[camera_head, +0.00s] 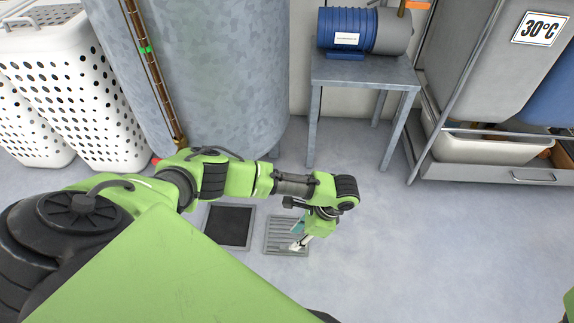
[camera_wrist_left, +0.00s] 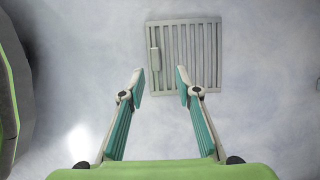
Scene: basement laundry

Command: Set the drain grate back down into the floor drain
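The drain grate (camera_head: 275,240) is a grey slatted square lying flat on the floor, just right of the floor drain. The floor drain (camera_head: 229,226) is a dark square opening with a pale frame, uncovered. My left gripper (camera_head: 299,244) is over the grate in the head view and hides part of it. In the left wrist view the gripper (camera_wrist_left: 160,82) is open and empty, with the grate (camera_wrist_left: 200,60) ahead and to the right of its fingertips. A small raised grip (camera_wrist_left: 155,61) shows on the grate's left side, beyond the gap between the fingers. My right gripper is out of view.
A large grey tank (camera_head: 215,70) stands behind the drain. A metal table (camera_head: 362,72) with a blue motor (camera_head: 345,30) stands behind the grate. White baskets (camera_head: 100,100) are at the left, and a rack with a white tub (camera_head: 480,145) is at the right. Floor right of the grate is clear.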

